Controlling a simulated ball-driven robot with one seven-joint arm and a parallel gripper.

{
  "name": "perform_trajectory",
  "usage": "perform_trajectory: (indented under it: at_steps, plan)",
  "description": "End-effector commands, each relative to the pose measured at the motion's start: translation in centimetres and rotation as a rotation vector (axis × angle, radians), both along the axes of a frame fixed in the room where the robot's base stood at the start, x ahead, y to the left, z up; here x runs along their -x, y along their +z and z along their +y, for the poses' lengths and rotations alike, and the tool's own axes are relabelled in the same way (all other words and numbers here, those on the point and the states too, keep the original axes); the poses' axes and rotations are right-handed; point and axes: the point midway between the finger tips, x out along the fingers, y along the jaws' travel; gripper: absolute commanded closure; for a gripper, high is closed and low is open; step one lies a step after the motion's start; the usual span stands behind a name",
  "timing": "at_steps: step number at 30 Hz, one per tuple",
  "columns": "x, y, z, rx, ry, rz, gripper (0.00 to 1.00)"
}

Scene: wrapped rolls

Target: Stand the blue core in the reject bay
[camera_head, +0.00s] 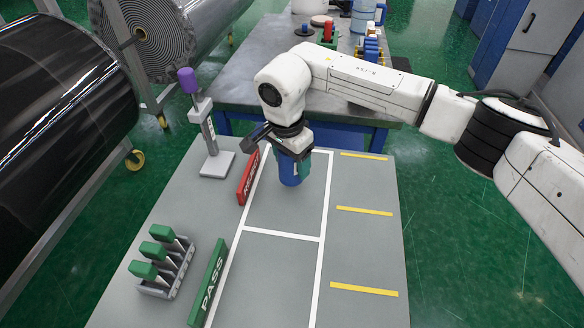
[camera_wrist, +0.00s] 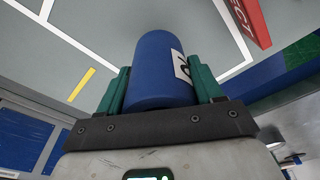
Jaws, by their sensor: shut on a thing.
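My gripper (camera_wrist: 160,92) is shut on the blue core (camera_wrist: 160,60), with a green finger on each side of it in the wrist view. The core is a blue cylinder with a white label bearing dark print. In the head view the core (camera_head: 290,173) hangs under my gripper (camera_head: 293,160), over the white-lined bay beside the red REJECT sign (camera_head: 248,177). The core looks roughly upright there. Whether its bottom touches the table cannot be told. The reject bay (camera_head: 268,212) is otherwise bare where it shows.
A green PASS sign (camera_head: 208,284) edges the nearer bay. A rack with green-handled tools (camera_head: 164,262) stands at left. A post with a purple top (camera_head: 209,140) stands left of the reject sign. Yellow strips (camera_head: 364,211) line the right. A cluttered dark bench (camera_head: 245,85) stands behind.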

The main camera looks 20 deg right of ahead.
Motion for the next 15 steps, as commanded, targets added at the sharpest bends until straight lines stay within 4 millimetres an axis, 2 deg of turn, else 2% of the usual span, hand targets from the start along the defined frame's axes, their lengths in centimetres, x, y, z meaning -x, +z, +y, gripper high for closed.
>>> perform_trajectory:
  at_steps: [6, 15]
  plan:
    - [0.1, -2.7, 0.0, -0.002, -0.001, 0.003, 0.7]
    - [0.0, -3.2, 0.0, 0.001, 0.0, 0.0, 0.71]
